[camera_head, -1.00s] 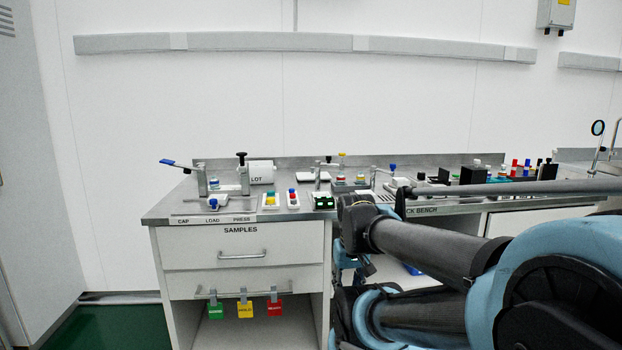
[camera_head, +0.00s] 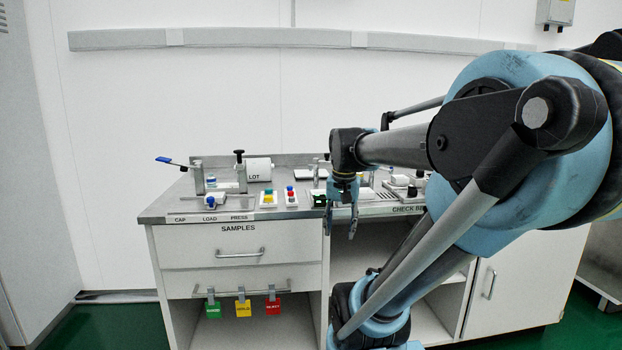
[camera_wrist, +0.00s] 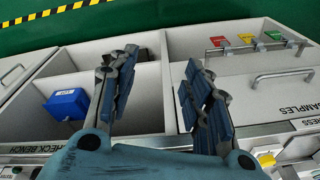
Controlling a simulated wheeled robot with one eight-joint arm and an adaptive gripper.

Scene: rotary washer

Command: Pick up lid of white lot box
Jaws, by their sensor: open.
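The white lot box (camera_head: 259,169), marked LOT, stands at the back left of the bench in the head view. Its front and top are pale, and I cannot make out a separate lid edge. My gripper (camera_head: 341,228) points down with its fingers apart, in front of the bench's front edge and to the right of the box. In the wrist view my gripper (camera_wrist: 157,70) is open with nothing between the fingers. I cannot pick out the lot box in that view.
A press with a black knob (camera_head: 239,153) stands beside the box. A blue-handled lever (camera_head: 164,159) is at the bench's left end. A blue bin (camera_wrist: 67,103) lies in an open compartment below. Free wall space is above the bench.

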